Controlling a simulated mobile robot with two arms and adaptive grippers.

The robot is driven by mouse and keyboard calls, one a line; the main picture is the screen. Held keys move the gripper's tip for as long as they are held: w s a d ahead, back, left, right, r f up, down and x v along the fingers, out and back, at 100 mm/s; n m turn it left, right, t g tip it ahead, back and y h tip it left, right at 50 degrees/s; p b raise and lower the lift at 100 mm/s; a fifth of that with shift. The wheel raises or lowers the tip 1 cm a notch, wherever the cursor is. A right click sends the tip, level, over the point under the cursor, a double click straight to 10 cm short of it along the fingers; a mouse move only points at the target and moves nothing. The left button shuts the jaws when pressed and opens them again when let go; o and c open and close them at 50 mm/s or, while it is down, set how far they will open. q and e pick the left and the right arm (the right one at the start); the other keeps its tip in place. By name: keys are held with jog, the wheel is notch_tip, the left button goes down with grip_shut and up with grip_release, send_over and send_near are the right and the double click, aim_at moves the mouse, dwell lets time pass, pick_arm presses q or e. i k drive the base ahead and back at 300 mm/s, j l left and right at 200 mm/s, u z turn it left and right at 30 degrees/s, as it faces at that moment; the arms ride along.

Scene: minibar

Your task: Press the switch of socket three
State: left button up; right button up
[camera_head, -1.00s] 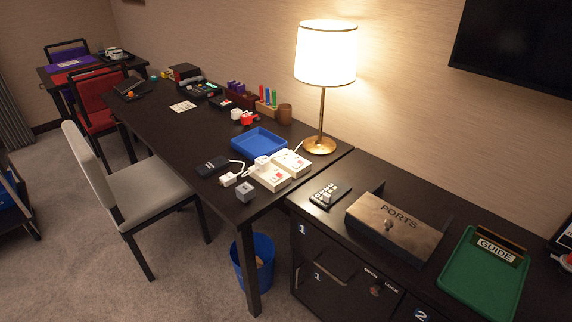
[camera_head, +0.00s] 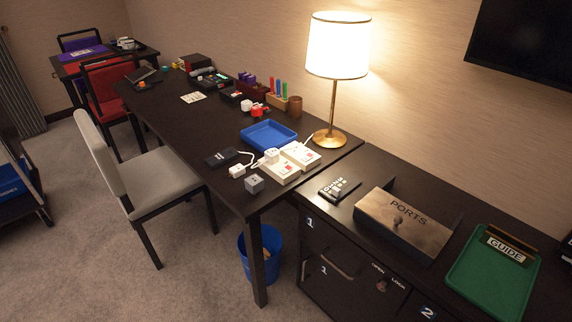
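Two white socket units with red switches stand side by side near the front end of the long dark desk. The nearer socket unit (camera_head: 280,172) has a white plug or adapter (camera_head: 271,155) at its far left end. The other socket unit (camera_head: 301,155) is just to its right, towards the lamp. Numbers on the sockets are too small to read, so I cannot tell which is socket three. A grey cube-shaped adapter (camera_head: 254,184) and a white plug (camera_head: 237,171) lie beside them. Neither of my grippers is in view.
A blue tray (camera_head: 269,138), a lamp (camera_head: 331,137) and a black device (camera_head: 221,158) are near the sockets. A grey chair (camera_head: 158,182) stands at the desk's left side; a blue bin (camera_head: 262,262) is below. A PORTS box (camera_head: 408,222) is on the cabinet right.

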aim_at(288, 168)
jog(key=i+j+z, duration=0.85)
jog(key=j, duration=0.1)
